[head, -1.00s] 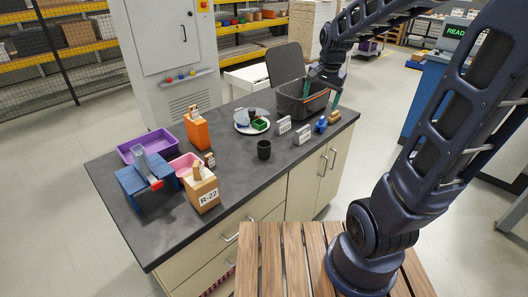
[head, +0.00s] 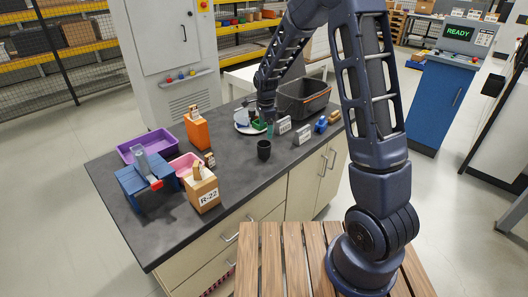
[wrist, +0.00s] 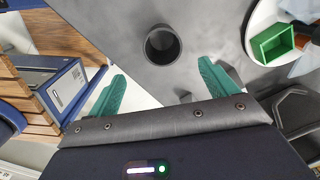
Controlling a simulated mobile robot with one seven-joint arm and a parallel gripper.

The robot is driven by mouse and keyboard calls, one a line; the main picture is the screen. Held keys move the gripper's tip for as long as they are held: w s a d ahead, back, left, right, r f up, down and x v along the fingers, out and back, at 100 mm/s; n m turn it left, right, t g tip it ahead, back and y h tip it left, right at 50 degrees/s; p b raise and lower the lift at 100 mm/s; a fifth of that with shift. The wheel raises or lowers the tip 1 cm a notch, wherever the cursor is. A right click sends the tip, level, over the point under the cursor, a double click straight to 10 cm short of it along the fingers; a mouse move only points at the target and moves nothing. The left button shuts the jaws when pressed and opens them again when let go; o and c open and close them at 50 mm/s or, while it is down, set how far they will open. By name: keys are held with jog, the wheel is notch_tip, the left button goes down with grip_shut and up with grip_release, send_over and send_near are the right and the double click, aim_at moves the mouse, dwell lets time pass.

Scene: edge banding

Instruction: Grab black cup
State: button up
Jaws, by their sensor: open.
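The black cup (head: 264,150) stands upright on the dark tabletop (head: 232,172), near its front edge. In the wrist view the cup (wrist: 163,45) shows from above, empty, just beyond the gap between my fingertips. My gripper (wrist: 161,72) is open, its two green fingers well apart, with nothing between them. In the head view my gripper (head: 269,128) hangs above and behind the cup; the fingers are small there and partly hidden by the arm. The cup appears apart from the fingers.
A white plate (head: 241,129) with a green box (wrist: 273,43) lies behind the cup. A dark grey bin (head: 300,97) and white label cards (head: 303,134) are to the right. A cardboard box (head: 201,191) marked R-22 and a purple tray (head: 128,152) are at left. The table around the cup is clear.

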aim_at(264, 150)
jog(key=shift+m, duration=0.4)
jog(key=f, duration=0.2)
jog(key=a+f, duration=0.1)
jog(key=f, duration=0.5)
jog(key=shift+w+a, duration=0.2)
jog(key=shift+w, duration=0.05)
jog(key=f, duration=0.2)
jog(key=d+f, duration=0.1)
jog(key=f, duration=0.1)
jog(key=shift+f, duration=0.55)
jog(key=shift+a, duration=0.1)
jog(key=shift+c, duration=0.3)
jog(key=c, duration=1)
